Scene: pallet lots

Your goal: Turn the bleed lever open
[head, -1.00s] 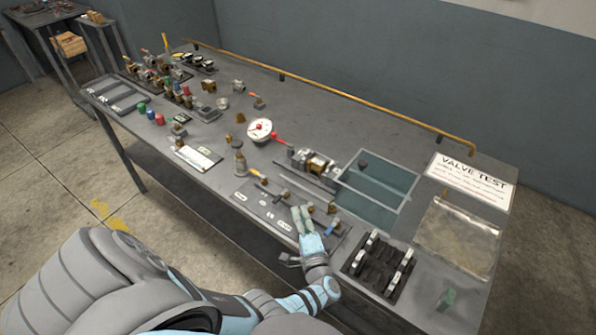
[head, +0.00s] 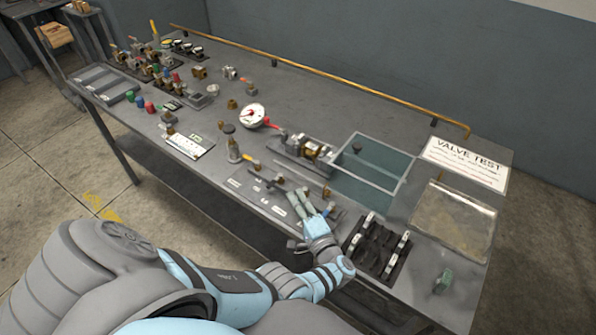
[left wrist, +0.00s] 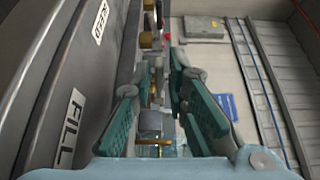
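The grey valve plate (head: 243,185) lies along the table's front edge, with small white labels. A lever with a yellow-orange handle (head: 253,163) is at its far left end. A small blue handle (head: 326,212) shows at its right end, beside my left gripper (head: 299,198). In the head view I cannot read which lever is the bleed lever. My left gripper is over the right part of the plate, its fingers apart. In the left wrist view the gripper (left wrist: 165,72) has a gap between its green pads, with nothing clearly held. A FILL label (left wrist: 69,128) is left of it. My right gripper is not in view.
A valve assembly (head: 313,149) and a teal-floored tray (head: 368,182) are behind the plate. A black rack (head: 375,246) stands right of the gripper. A round white gauge (head: 252,116) is further back left. A brass rail (head: 320,80) runs along the back.

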